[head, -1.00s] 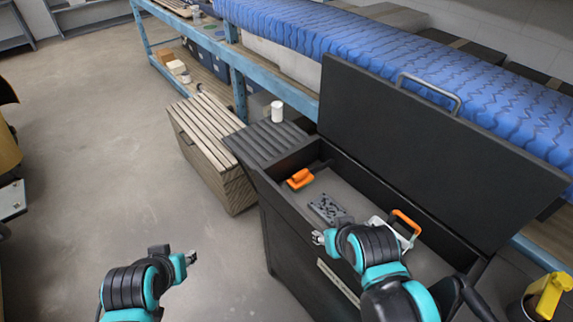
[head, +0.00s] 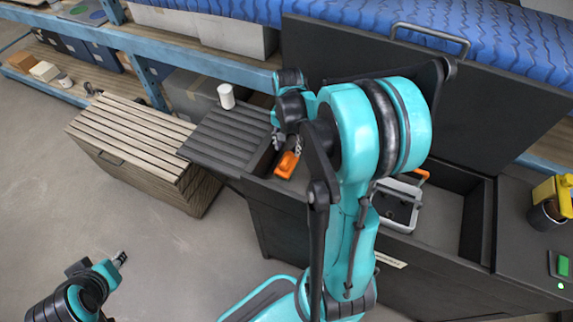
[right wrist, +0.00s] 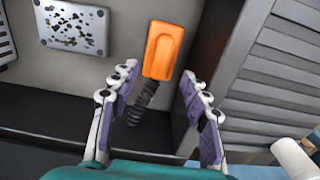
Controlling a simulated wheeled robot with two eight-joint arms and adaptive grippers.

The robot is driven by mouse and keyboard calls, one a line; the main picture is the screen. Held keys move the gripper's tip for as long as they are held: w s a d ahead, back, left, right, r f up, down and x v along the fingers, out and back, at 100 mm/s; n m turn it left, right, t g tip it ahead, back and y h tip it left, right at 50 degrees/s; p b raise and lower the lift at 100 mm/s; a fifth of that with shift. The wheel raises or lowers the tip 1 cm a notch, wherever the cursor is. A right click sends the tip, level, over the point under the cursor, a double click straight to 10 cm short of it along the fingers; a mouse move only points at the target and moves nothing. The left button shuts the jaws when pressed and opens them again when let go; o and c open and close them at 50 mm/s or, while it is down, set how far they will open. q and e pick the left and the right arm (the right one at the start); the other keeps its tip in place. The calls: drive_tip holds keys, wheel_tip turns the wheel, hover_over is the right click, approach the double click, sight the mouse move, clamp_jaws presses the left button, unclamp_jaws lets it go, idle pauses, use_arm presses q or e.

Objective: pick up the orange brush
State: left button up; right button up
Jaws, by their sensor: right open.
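The orange brush (head: 287,166) lies in the left end of the open black chest (head: 470,204). In the right wrist view its orange block (right wrist: 163,48) is just ahead of the fingertips, and a dark ribbed part (right wrist: 143,100) runs back between the fingers. My right gripper (head: 286,145) is over the brush, open and empty; both fingers show in the right wrist view (right wrist: 159,72), one on either side of the brush. I cannot tell the height gap. My left gripper (head: 119,259) is over the floor, far from the chest; its jaw state is too small to tell.
The raised lid (head: 480,110) stands behind.

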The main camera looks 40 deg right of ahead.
sight(287, 158)
wheel_tip(287, 158, down, 7)
drive_tip(key=b, duration=0.3)
drive_tip(key=shift+w+a+f, duration=0.15)
drive_tip(key=shift+f, duration=0.05)
drive_tip(key=shift+r, duration=0.1)
drive_tip(key=shift+c, duration=1.3)
clamp_jaws()
